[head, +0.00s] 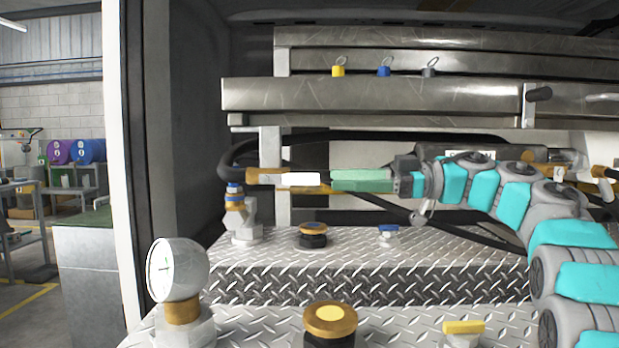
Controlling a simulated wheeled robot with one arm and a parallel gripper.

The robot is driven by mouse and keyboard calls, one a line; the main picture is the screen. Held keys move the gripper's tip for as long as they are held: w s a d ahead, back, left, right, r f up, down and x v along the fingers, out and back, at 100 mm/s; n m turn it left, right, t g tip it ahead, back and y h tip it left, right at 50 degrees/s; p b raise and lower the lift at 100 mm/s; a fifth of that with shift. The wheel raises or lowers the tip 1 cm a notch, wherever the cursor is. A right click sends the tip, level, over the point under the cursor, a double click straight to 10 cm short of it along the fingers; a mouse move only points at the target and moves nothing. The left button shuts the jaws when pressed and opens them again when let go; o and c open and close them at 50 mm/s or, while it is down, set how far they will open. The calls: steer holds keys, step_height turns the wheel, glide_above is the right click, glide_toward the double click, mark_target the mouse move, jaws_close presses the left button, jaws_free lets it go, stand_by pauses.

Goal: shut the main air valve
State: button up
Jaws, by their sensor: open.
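My gripper (333,180) reaches in from the right at mid-height, its pale green fingers pointing left. The fingers are open, one above the other in the picture. Their tips are close to a brass fitting (262,178) with a white section (300,179); I cannot tell if they touch. Which part is the main air valve is not labelled readably. A small valve with a yellow handle (463,328) stands at the front right of the tread plate. A similar one with a blue handle (388,230) stands further back, below my gripper.
A round gauge (178,270) stands front left. Brass-topped caps (330,320) and (313,232) sit on the tread plate (370,285). Metal beams (370,95) with yellow, blue and grey tags cross above. A black hose (235,165) curves at left.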

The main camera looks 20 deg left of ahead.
mark_target(304, 179)
steer(key=b+x, duration=0.3)
steer(key=x, duration=0.3)
steer(key=shift+s+a+f, duration=0.15)
steer(key=shift+s+a, duration=0.05)
steer(key=shift+a, duration=0.15)
steer(key=shift+s+a, duration=0.1)
steer(key=shift+a, duration=0.35)
jaws_close()
stand_by(0.8)
